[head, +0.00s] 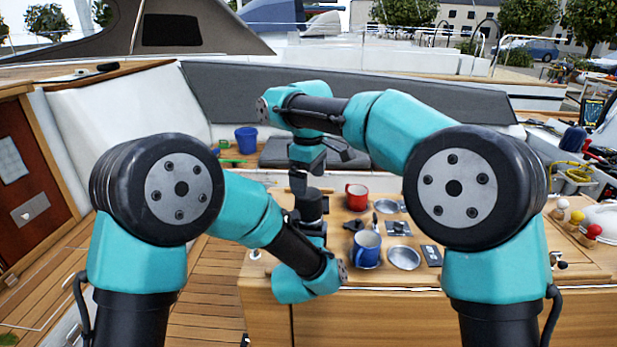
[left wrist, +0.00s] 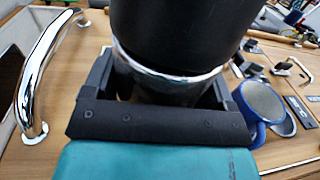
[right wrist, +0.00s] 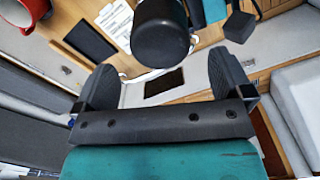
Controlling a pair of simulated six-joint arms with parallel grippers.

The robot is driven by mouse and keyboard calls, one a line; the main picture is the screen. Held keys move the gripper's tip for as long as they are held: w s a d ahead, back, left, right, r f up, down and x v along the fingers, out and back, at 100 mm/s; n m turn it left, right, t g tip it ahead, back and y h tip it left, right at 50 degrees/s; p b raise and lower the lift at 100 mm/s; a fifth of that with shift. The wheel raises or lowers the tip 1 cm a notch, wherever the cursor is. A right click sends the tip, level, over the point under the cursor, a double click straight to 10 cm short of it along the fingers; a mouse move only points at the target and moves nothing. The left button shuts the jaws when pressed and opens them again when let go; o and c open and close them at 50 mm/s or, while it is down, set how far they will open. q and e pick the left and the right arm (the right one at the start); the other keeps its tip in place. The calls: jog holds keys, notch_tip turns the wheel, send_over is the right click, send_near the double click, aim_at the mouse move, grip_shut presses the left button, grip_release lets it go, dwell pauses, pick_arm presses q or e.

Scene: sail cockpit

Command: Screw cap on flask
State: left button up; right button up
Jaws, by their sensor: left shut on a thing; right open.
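The flask (head: 312,205) is dark and stands upright in my left gripper (head: 312,228), over the left part of the wooden counter. In the left wrist view the gripper's fingers close around the flask (left wrist: 180,35), just below its black upper part and near a shiny metal ring. My right gripper (head: 318,165) is above the flask, open and empty. In the right wrist view the flask's black rounded top (right wrist: 160,42) lies beyond the gap between the open fingers (right wrist: 166,78), apart from them. I cannot tell the cap from the flask's black top, nor whether it is seated.
A red mug (head: 357,197), a blue mug (head: 366,249) and a round metal dish (head: 404,257) stand on the counter right of the flask. A chrome handrail (left wrist: 38,75) is left of my left gripper. A blue bucket (head: 246,140) stands farther back.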

aim_at(309, 204)
jog(key=shift+f, duration=0.15)
jog(key=shift+f, duration=3.9)
jog(key=shift+c, duration=0.4)
jog(key=c, duration=0.9)
jog(key=shift+o, duration=0.2)
jog(key=m, duration=0.5)
jog(key=o, duration=1)
jog(key=shift+r, duration=0.15)
